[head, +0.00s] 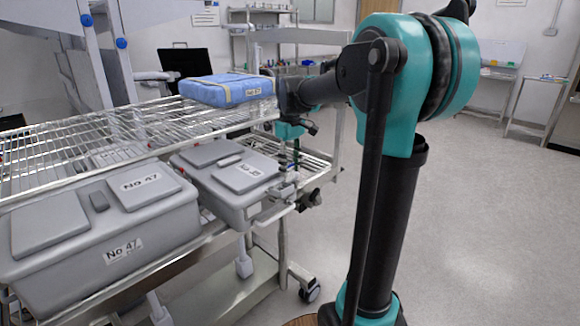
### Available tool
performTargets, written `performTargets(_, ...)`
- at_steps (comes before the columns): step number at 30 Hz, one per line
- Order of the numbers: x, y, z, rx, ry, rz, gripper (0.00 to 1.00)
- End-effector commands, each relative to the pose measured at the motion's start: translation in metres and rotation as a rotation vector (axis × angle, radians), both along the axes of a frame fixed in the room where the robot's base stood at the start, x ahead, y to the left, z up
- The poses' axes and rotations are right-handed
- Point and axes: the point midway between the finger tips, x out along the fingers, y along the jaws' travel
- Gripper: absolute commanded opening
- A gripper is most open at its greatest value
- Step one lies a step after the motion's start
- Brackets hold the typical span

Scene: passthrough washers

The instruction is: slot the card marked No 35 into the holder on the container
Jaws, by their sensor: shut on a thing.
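The grey container (222,195) at the right end of the wire rack has a raised lid panel with a label (250,171) whose small print looks like No 35. My gripper (286,186) is at this container's right end, pointing down beside the rack's edge. It is small and partly lost among the rack parts. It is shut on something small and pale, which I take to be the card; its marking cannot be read. The container's card holder cannot be made out, nor whether the card touches it.
A larger grey container (105,235) marked No 47 stands to the left. A blue wrapped pack (226,88) with a label sits on the upper wire shelf (120,135), close to my arm. Open floor (480,210) lies to the right.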

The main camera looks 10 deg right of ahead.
Motion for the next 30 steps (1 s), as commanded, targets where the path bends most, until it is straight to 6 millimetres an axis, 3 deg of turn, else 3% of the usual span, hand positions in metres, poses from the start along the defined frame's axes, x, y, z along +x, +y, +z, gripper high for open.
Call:
performTargets(14,-0.001,-0.001,-0.001,0.000,0.000,0.000,0.28)
performTargets(30,0.000,-0.001,-0.014,0.000,0.000,0.000,0.28)
